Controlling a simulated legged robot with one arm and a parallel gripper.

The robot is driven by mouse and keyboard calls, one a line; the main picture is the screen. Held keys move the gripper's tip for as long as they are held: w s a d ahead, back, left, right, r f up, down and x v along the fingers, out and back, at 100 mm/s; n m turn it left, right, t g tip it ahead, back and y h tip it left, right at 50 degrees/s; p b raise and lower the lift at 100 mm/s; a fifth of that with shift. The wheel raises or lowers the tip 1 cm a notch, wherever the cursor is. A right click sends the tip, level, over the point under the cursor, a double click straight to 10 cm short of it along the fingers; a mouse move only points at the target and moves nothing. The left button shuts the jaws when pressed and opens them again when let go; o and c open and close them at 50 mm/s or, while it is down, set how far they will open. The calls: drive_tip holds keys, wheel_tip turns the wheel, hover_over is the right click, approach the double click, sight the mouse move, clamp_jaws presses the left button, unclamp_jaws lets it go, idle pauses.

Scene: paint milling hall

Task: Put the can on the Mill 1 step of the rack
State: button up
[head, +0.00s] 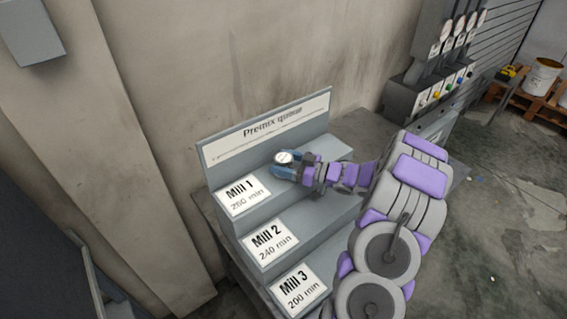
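The grey stepped rack (235,157) has a "Premix queue" sign on its back and cards for Mill 1, Mill 2 and Mill 3 going down. The Mill 1 step (327,150) is the top one, with its card (242,195) at the left. The small can (284,157) shows a pale round top at this step, near the back panel. My gripper (283,168) reaches in from the right, its bluish fingers closed around the can. The fingers hide the can's lower side, so I cannot tell whether its base touches the step.
The Mill 2 (268,242) and Mill 3 (300,289) steps look empty where visible; my arm covers their right side. A control panel (432,88) with gauges and coloured buttons stands behind right. A wooden pallet (535,100) bears a paint-stained bucket (541,76). Open floor lies at right.

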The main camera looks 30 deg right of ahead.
drive_tip(key=shift+o, duration=0.7)
drive_tip(key=shift+a, duration=0.1)
drive_tip(key=shift+o, duration=0.7)
drive_tip(key=shift+a, duration=0.3)
drive_tip(key=shift+o, duration=0.5)
drive_tip(key=shift+a+r, duration=0.2)
drive_tip(key=shift+a, duration=0.7)
drive_tip(key=shift+d, duration=0.4)
drive_tip(key=s+d, duration=0.2)
drive_tip(key=d, duration=0.1)
drive_tip(key=shift+d+f, duration=0.1)
drive_tip(key=shift+f, duration=0.05)
drive_tip(key=a+p+v, duration=0.1)
drive_tip(key=v, duration=0.7)
drive_tip(key=shift+s+d, duration=0.15)
drive_tip(key=shift+s, duration=0.35)
